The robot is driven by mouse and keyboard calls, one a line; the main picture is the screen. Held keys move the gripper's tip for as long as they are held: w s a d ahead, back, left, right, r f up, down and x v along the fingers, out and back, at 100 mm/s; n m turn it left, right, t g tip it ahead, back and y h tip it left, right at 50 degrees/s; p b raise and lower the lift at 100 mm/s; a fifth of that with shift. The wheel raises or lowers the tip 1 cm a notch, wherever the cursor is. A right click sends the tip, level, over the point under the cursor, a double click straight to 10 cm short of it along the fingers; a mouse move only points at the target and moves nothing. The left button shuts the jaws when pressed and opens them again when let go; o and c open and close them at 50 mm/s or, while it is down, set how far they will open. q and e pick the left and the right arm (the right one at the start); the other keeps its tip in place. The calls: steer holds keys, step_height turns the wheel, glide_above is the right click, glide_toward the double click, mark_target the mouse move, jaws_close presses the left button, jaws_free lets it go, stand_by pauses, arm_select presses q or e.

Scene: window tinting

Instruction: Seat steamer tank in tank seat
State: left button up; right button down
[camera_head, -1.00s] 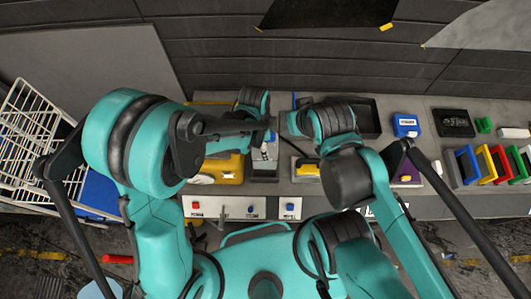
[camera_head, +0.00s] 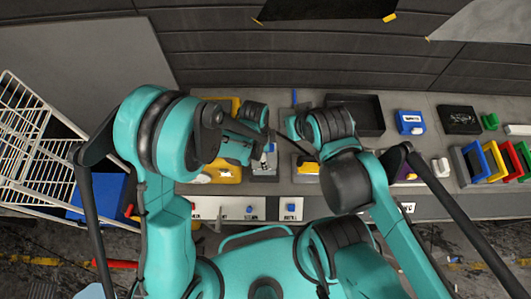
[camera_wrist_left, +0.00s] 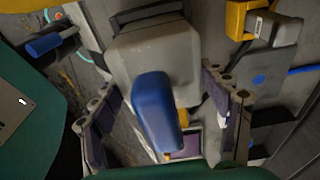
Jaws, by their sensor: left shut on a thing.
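In the left wrist view, my left gripper (camera_wrist_left: 160,95) has its two fingers on either side of a grey block with a blue handle (camera_wrist_left: 155,105), which I take to be the steamer tank (camera_wrist_left: 150,52). It is shut on it. In the head view this gripper (camera_head: 264,150) is over a grey pad (camera_head: 264,173), beside a yellow case (camera_head: 226,173); the tank is mostly covered there. A square purple recess (camera_wrist_left: 186,146) shows beyond the handle. I cannot tell whether it is the tank seat. My right gripper's fingers are hidden behind its arm.
A black tray (camera_head: 362,112) stands behind my right arm. A blue box (camera_head: 409,122), a black box (camera_head: 458,119) and coloured frames (camera_head: 500,162) stand to the right. A white wire basket (camera_head: 35,150) is at the far left. My arms are close together.

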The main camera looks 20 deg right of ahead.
arm_select(q)
steer(key=shift+f, duration=0.15)
steer(key=o, duration=1.9)
steer(key=shift+r, duration=0.4)
steer(key=r, duration=0.3)
steer(key=a+r, duration=0.1)
steer(key=r, duration=0.3)
steer(key=r+p, duration=0.1)
steer(key=r, duration=0.3)
steer(key=shift+w+a+r, duration=0.2)
steer(key=shift+r, duration=0.05)
